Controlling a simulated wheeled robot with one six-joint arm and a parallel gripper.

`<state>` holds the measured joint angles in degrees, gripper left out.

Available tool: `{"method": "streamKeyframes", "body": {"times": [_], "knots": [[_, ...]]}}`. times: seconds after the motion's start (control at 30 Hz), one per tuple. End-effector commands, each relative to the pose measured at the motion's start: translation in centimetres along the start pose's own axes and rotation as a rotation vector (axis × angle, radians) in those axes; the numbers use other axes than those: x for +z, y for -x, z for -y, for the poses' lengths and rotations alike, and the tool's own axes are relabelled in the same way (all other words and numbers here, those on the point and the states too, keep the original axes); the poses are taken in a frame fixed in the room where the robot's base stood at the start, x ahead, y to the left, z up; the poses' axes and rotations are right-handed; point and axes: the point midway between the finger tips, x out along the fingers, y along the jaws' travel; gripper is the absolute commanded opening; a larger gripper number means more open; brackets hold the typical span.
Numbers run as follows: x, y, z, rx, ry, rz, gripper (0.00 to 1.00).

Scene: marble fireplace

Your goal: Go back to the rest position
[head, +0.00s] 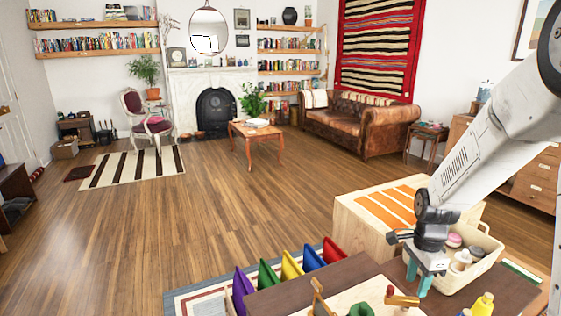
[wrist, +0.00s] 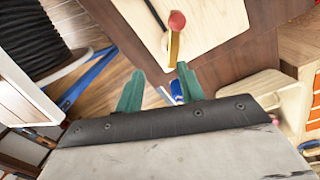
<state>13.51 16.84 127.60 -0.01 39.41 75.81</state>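My gripper (head: 417,281) hangs at the lower right of the head view, above the brown table (head: 518,293) and in front of a cream basket (head: 487,273). Its two teal fingers point down and stand apart. In the wrist view the fingers of my gripper (wrist: 160,70) are also spread, with nothing held between them. A wooden stick with a red end (wrist: 174,38) lies on a pale board (wrist: 208,22) beyond the fingertips.
A yellow bottle (head: 483,305) stands at the front right. A wooden box with orange stripes (head: 361,222) is behind. Open floor lies left.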

Motion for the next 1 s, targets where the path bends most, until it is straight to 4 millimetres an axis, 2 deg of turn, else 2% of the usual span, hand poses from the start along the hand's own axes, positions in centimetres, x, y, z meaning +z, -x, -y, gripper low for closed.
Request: {"method": "streamKeyframes", "body": {"times": [0.07, 0.17, 0.37, 0.5, 0.7, 0.9, 1.0], "knots": [[0.4, 0.1, -1.6, 0.046, 0.129, 0.015, 0.38], [1.2, 1.6, -3.8, 0.081, 0.317, 0.033, 0.38], [3.5, 6.5, -8.6, 0.104, 0.711, 0.061, 0.38], [5.4, 10.1, -12.4, 0.093, 0.982, 0.064, 0.38], [7.8, 14.3, -18.2, 0.055, 1.314, 0.038, 0.38], [9.4, 17.0, -22.8, -0.014, 1.506, -0.039, 0.38], [10.0, 17.9, -24.1, -0.058, 1.529, -0.088, 0.38]]}}
